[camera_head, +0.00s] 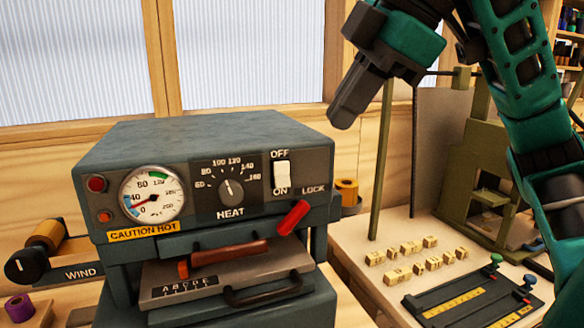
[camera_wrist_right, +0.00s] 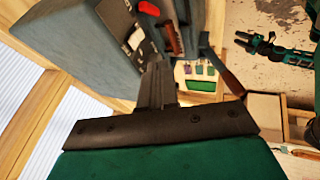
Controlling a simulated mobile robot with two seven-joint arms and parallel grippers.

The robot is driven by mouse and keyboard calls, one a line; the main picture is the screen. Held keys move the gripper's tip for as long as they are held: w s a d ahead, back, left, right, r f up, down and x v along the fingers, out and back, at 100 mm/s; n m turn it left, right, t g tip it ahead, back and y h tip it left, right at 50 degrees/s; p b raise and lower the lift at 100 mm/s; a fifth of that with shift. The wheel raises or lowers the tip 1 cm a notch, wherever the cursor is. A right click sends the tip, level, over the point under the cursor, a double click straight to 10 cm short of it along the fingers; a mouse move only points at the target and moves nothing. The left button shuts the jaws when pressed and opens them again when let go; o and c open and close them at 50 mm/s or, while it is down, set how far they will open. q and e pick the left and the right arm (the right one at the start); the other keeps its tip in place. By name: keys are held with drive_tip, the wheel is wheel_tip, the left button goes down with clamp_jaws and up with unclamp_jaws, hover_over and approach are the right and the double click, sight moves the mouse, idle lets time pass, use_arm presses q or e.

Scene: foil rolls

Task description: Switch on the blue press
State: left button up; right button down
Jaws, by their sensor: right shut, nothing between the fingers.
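The blue press (camera_head: 200,140) stands at the left centre of the head view. Its front has a white rocker switch (camera_head: 282,175), with OFF printed above and ON below. I cannot tell which end is pressed in. The HEAT knob (camera_head: 231,192) is left of the switch, then the round gauge (camera_head: 152,194). A red LOCK lever (camera_head: 292,217) sits below the switch, tilted. My right gripper (camera_head: 340,120) is shut and empty, above and right of the switch, apart from the press. It shows at the centre of the right wrist view (camera_wrist_right: 158,78).
A letter tray with a handle (camera_head: 262,290) juts from the press front. Several letter blocks (camera_head: 405,258) and a black ruled fixture (camera_head: 465,300) lie on the bench at right. A green frame press (camera_head: 470,150) stands behind them. A WIND roller (camera_head: 40,250) is at left.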

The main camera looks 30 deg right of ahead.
sight(282, 175)
drive_tip(key=shift+f, duration=0.1)
drive_tip(key=w+d+r+x, duration=0.1)
drive_tip(key=w+x, duration=0.1)
drive_tip(key=x, duration=1)
drive_tip(key=shift+w+f, duration=0.3)
drive_tip(key=shift+d, duration=0.15)
